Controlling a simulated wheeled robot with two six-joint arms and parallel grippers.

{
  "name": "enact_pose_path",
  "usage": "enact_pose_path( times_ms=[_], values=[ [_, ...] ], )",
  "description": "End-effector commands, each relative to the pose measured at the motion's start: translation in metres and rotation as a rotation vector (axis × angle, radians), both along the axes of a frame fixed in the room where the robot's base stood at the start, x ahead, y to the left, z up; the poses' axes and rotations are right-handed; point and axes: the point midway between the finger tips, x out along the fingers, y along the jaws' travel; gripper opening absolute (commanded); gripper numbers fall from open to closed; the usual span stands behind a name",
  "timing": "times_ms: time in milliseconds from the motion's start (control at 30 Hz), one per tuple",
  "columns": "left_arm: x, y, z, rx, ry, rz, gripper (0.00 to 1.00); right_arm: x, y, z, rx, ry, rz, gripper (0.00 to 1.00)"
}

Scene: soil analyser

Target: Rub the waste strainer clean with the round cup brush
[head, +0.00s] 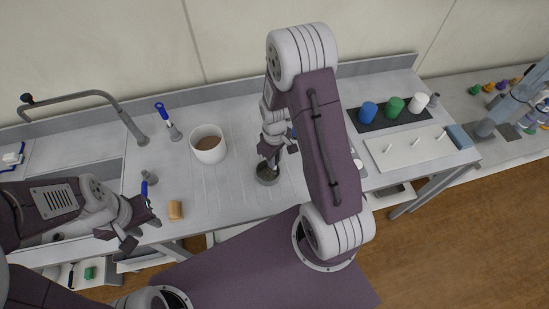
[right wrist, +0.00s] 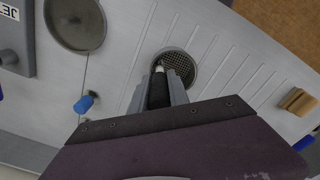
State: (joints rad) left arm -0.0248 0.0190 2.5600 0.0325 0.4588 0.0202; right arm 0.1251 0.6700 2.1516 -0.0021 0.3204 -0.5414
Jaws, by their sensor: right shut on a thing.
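The waste strainer (head: 267,179) is a round grey mesh piece at the front middle of the grooved worktop. It also shows in the right wrist view (right wrist: 182,62), with its mesh facing up. My right gripper (head: 269,157) is right above it, shut on a dark handle with a pale tip (right wrist: 158,71), apparently the round cup brush. The tip overlaps the strainer's near edge in the wrist view; I cannot tell whether it touches, and the bristles are not clear. My left gripper (head: 138,224) is open and empty, near the worktop's front left.
A white tub of brown soil (head: 208,144) stands left of the strainer. A tan block (head: 175,210) lies near the front edge.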

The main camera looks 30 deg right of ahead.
Motion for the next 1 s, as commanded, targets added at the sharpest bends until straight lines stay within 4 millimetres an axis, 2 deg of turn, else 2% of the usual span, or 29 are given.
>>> enact_pose_path(
  times_ms=[167,400,767,1000],
  values=[
    [0.0,0.0,0.002,0.0,0.0,0.0,0.36,0.001,0.006,0.001,0.0,0.0,0.002,0.0],
    [0.0,0.0,0.004,0.0,0.0,0.0,0.36,0.005,0.025,0.002,0.0,0.0,0.002,0.0],
    [0.0,0.0,0.004,0.0,0.0,0.0,0.36,0.005,0.027,0.002,0.0,0.0,0.001,0.0],
    [0.0,0.0,0.003,0.0,0.0,0.0,0.36,0.009,0.045,-0.001,0.0,0.001,0.003,0.0]
  ],
)
